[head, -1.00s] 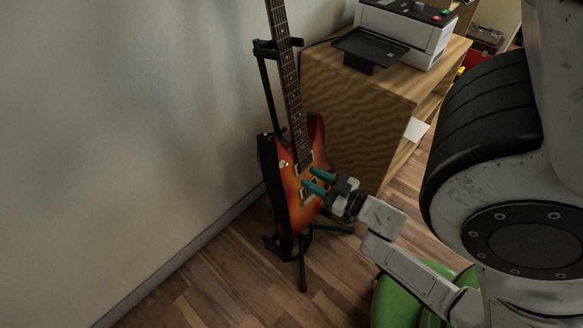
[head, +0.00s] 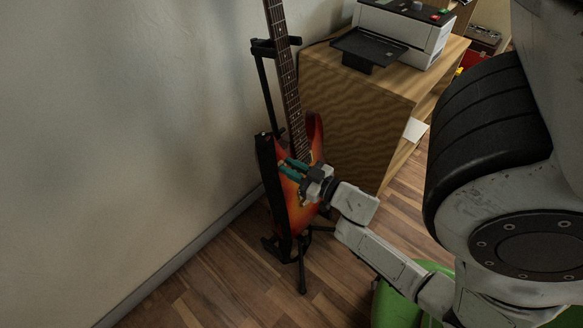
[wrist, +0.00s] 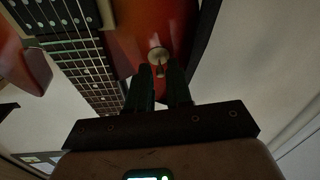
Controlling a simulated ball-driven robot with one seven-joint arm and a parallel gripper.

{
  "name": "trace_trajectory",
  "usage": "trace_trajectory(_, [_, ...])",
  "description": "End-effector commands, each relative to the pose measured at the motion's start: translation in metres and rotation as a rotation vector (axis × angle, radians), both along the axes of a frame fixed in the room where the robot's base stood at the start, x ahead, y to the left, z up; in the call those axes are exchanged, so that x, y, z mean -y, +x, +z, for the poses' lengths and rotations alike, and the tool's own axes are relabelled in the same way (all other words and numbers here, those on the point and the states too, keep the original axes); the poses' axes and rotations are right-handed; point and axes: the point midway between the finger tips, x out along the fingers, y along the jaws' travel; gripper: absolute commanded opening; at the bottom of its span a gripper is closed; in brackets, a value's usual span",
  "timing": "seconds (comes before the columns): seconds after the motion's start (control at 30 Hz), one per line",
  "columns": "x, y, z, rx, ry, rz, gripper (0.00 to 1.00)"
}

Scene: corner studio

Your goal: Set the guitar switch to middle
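The red-orange sunburst electric guitar (head: 300,217) stands upright on its stand, leaning near the wall. The guitar switch (wrist: 158,58) shows in the wrist view as a small lever on a round cream plate on the body, beside the fretboard. Which position the lever is in I cannot tell. My gripper (head: 287,168) is in front of the guitar body in the head view and covers the switch there. In the wrist view its two teal fingers (wrist: 160,72) are a narrow gap apart, their tips right by the switch lever. Contact with it cannot be told.
The black guitar stand (head: 302,270) has legs spread on the wooden floor. A wooden cabinet (head: 345,120) with a printer (head: 405,30) on top stands close to the guitar's right. The grey wall (head: 130,120) is on the left.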

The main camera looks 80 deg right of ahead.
Motion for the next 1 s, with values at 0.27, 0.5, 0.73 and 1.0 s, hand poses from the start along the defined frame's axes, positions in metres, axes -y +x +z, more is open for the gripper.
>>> trace_trajectory(0.27, [0.0,0.0,0.0,0.0,0.0,0.0,0.0])
trace_trajectory(0.5, [0.0,0.0,-0.001,0.003,-0.001,0.0,0.0])
trace_trajectory(0.73, [0.0,-0.001,-0.012,0.08,-0.045,0.001,0.0])
trace_trajectory(1.0, [-0.001,0.0,-0.018,0.215,-0.126,0.002,0.0])
